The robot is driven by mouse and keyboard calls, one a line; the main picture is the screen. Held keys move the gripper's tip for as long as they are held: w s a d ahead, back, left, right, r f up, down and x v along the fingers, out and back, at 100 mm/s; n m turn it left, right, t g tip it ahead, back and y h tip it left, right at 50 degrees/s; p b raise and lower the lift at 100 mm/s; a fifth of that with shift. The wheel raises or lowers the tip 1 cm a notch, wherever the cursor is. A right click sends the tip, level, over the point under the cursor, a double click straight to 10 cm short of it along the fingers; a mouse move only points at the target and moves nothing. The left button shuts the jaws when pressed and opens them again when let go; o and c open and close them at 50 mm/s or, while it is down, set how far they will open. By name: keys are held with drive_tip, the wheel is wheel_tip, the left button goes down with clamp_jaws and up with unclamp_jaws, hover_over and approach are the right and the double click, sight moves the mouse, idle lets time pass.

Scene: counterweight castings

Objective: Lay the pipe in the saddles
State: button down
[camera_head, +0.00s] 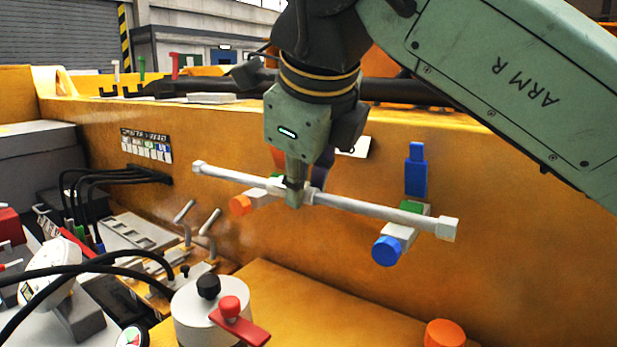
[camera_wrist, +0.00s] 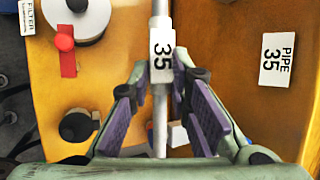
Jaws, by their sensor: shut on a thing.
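The pipe (camera_head: 375,208) is a thin pale rod with block ends, running nearly level and sloping down to the right in the head view. My gripper (camera_head: 294,190) is shut on it near its middle. In the wrist view the pipe (camera_wrist: 160,125) runs between my purple-padded fingers (camera_wrist: 161,70), with a white tag reading 35 at the fingertips. Behind the pipe are a green-and-white fitting with a blue knob (camera_head: 387,250) and one with an orange knob (camera_head: 240,205), probably the saddles. I cannot tell whether the pipe touches them.
A PIPE 35 plate (camera_wrist: 277,60) is on the orange surface. A blue upright block (camera_head: 416,172) stands above the right fitting. A white cylinder with a red lever (camera_head: 240,322), bent metal handles (camera_head: 210,222) and black hoses (camera_head: 80,268) crowd the lower left.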

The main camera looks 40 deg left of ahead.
drive_tip(key=w+f+p, duration=0.2)
drive_tip(key=w+f, duration=0.1)
drive_tip(key=w, duration=0.7)
drive_tip(key=shift+a, duration=0.3)
idle(0.4)
drive_tip(key=c, duration=1.4)
unclamp_jaws()
